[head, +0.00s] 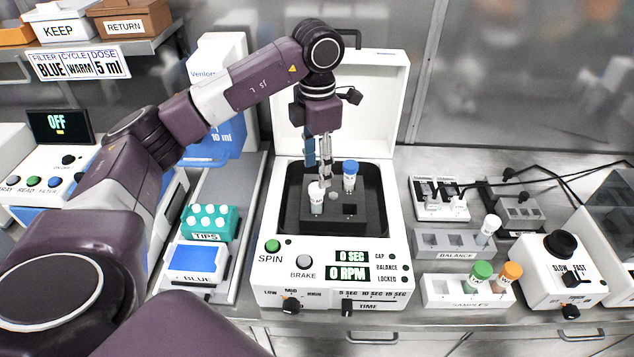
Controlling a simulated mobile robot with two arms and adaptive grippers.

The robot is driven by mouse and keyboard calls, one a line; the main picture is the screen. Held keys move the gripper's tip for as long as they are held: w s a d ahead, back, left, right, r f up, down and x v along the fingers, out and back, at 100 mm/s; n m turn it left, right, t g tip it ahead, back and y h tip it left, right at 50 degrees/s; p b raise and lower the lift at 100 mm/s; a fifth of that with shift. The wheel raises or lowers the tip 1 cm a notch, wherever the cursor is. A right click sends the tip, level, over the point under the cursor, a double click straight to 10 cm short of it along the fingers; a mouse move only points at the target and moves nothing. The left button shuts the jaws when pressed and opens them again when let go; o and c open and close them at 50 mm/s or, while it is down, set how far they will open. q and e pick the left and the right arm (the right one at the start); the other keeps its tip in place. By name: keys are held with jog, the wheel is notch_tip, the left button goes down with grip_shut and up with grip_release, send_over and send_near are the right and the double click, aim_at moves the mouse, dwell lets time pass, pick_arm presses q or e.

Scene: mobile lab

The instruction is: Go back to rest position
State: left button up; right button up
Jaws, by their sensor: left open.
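My left gripper (326,172) is open and points down inside the open centrifuge (333,240). It hangs over the dark rotor block (337,216), close between two tubes. A blue-capped tube (349,177) stands upright in the block at the right. I cannot tell whether the fingers touch either tube. The centrifuge lid (375,100) is up. Its displays read 0 SEC and 0 RPM. My right gripper is not in view.
At right stand a balance rack (453,243) holding a white-capped tube, a samples rack (449,290) with green-capped and orange-capped tubes, and a speed-knob device (560,275). KEEP and RETURN bins sit on a shelf.

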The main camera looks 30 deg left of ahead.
pick_arm(q)
jog(key=shift+r, duration=1)
